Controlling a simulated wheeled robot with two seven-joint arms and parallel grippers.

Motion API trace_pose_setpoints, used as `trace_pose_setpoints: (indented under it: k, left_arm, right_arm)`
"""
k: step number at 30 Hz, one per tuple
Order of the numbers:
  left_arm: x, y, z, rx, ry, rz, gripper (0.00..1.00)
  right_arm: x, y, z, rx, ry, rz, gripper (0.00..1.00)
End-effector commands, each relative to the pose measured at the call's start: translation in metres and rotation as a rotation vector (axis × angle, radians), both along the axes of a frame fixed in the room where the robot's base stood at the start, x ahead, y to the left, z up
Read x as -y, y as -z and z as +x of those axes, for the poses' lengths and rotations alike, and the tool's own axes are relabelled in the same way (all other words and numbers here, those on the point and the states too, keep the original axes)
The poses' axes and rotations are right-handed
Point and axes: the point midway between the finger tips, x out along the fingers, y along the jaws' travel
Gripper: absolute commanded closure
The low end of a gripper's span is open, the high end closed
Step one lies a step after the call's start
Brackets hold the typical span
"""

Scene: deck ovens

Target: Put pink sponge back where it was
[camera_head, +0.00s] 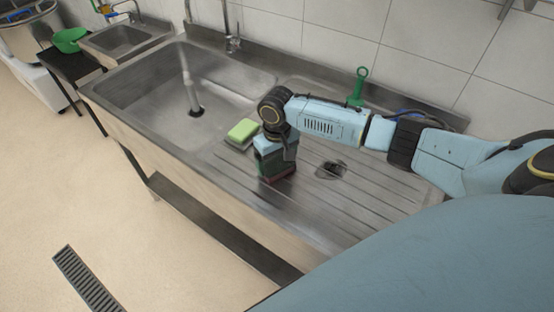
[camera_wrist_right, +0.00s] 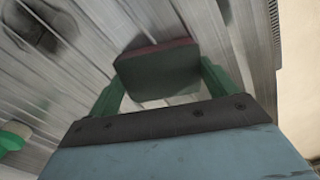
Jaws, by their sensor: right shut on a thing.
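My right gripper (camera_head: 273,160) points down over the ribbed drainboard of the steel sink unit. It is shut on a sponge (camera_head: 281,178) that looks dark, with a dull red-pink edge. In the right wrist view the sponge (camera_wrist_right: 158,70) sits between the two green fingers (camera_wrist_right: 160,84), its reddish edge on the far side. The sponge is close to the drainboard surface; I cannot tell whether it touches. A lime green sponge (camera_head: 243,130) lies just left of the gripper, near the basin's edge. My left gripper is not in view.
The large sink basin (camera_head: 190,85) lies to the left. A green brush (camera_head: 358,86) stands upright by the back wall. The drainboard (camera_head: 335,205) in front and to the right is clear.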

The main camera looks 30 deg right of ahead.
Motion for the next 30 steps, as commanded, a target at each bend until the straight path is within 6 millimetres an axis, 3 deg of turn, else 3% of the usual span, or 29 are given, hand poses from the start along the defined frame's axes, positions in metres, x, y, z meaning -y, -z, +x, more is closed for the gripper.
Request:
trace_pose_setpoints:
  k: [3, 4, 7, 17, 30]
  left_arm:
    - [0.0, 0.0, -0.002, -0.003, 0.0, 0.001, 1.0]
    - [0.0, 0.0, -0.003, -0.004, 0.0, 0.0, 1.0]
    - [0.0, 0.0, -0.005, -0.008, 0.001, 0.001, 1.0]
    - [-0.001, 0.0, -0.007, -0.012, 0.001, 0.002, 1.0]
    - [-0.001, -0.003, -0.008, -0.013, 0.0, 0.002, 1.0]
  right_arm:
    - [0.0, 0.003, 0.0, -0.001, 0.0, 0.0, 0.33]
    - [0.0, 0.003, 0.0, 0.0, 0.0, 0.0, 0.13]
    - [0.0, 0.002, 0.0, 0.0, 0.0, 0.0, 0.0]
    - [0.001, -0.005, 0.001, 0.002, 0.0, 0.0, 0.0]
    - [0.0, -0.092, 0.001, 0.004, 0.0, 0.001, 0.0]
